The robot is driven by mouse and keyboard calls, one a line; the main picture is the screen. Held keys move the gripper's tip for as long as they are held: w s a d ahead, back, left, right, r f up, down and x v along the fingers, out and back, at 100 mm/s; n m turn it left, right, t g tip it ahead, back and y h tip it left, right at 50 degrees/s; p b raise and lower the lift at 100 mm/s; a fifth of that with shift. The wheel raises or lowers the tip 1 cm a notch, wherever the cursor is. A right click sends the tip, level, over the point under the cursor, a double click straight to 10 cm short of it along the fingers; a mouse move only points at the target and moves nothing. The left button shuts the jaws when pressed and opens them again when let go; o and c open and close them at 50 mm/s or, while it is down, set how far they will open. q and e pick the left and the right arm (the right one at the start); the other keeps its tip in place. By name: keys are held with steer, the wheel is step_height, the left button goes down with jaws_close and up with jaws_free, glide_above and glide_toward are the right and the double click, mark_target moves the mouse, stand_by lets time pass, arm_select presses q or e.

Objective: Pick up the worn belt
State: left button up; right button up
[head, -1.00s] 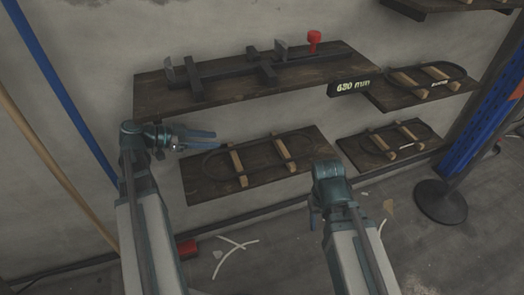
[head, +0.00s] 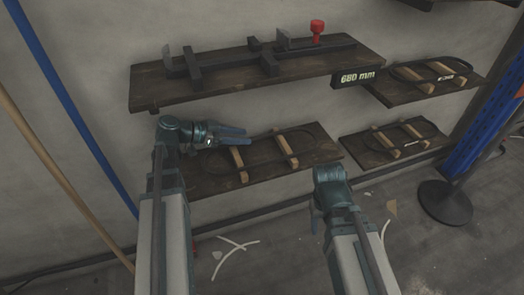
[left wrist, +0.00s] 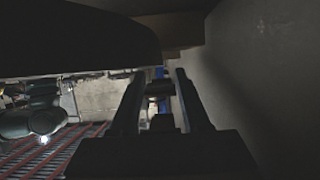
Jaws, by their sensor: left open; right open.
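Thin dark belts lie around pairs of wooden blocks on three shelves: the lower left belt (head: 310,127), the upper right belt (head: 398,68) and the lower right belt (head: 436,127). I cannot tell which one is worn. My left gripper (head: 243,136) is open, over the left part of the lower left shelf (head: 326,154), close to a wooden block; contact with the belt cannot be told. In the left wrist view its open fingers (left wrist: 160,74) show nothing clearly between them. My right gripper (head: 317,221) hangs low in front of that shelf, apart from the belts.
Above my left gripper is a shelf (head: 150,95) with a dark metal bar fixture (head: 222,66) and a red knob (head: 317,26). A "680 mm" sign (head: 358,77) hangs at its right. A blue upright (head: 473,140) and a round black base (head: 444,203) stand right.

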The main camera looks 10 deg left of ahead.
mark_target(256, 137)
arm_select(q)
steer(key=b+x, duration=0.1)
steer(key=x, duration=0.2)
steer(key=shift+d+f, duration=0.1)
jaws_close()
